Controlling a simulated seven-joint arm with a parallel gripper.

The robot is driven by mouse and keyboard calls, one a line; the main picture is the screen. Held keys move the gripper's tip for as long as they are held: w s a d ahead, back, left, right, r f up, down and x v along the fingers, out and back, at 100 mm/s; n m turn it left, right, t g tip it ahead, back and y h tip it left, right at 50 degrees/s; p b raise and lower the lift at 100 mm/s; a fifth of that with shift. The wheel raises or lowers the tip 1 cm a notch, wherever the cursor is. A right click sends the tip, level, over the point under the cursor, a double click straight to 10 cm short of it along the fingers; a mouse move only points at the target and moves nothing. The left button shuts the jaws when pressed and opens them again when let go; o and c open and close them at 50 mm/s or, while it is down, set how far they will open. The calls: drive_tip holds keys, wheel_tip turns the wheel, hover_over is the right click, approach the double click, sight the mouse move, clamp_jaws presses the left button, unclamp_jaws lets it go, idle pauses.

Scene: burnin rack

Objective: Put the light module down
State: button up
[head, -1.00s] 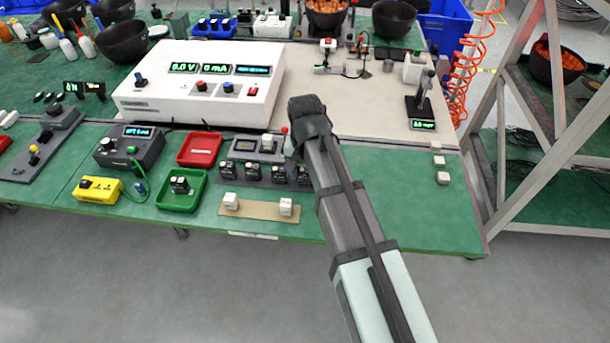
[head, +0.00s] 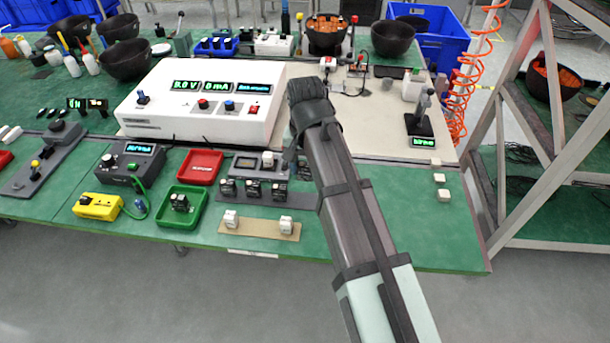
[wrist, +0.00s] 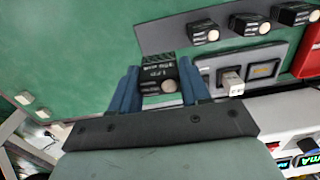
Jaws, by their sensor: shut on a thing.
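My gripper (wrist: 157,80) has blue fingers shut on a black module (wrist: 158,72) with small white print and a round pale knob, in the wrist view. The module sits at the end of a dark grey rack strip (wrist: 165,38), covering part of it. I cannot tell whether it touches the strip. Three similar black modules (wrist: 203,33) stand in a row along the strip. Another black module (head: 180,202) is in a green tray (head: 185,211).
A red tray (head: 201,166), a tan strip with two white cubes (head: 258,228) and a white power supply (head: 200,100) are close by. Green mat (head: 390,215) is clear to the right, before several white cubes (head: 444,195).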

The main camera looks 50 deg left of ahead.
drive_tip(key=shift+s+r, duration=0.1)
drive_tip(key=shift+r, duration=0.3)
drive_tip(key=shift+s+a+r, duration=0.15)
drive_tip(key=shift+s, duration=0.15)
drive_tip(key=s+a+r+n, duration=0.1)
drive_tip(key=s+a+n, duration=0.2)
drive_tip(key=a+n, duration=0.75)
drive_tip(key=s+a+r+n, duration=0.1)
drive_tip(key=s+a+n, duration=0.2)
drive_tip(key=a+n, duration=0.8)
drive_tip(key=shift+w+d+f+n, duration=0.1)
drive_tip(key=shift+d+f+n, duration=0.1)
drive_tip(key=shift+f+n, duration=1.9)
drive_tip(key=shift+w+d+f+n, duration=0.15)
drive_tip(key=shift+f+n, duration=1.1)
drive_tip(key=shift+n, duration=1.7)
drive_tip(key=shift+w+d+f+n, duration=0.1)
drive_tip(key=shift+d+f+n, duration=0.15)
drive_tip(key=shift+f+n, duration=1.85)
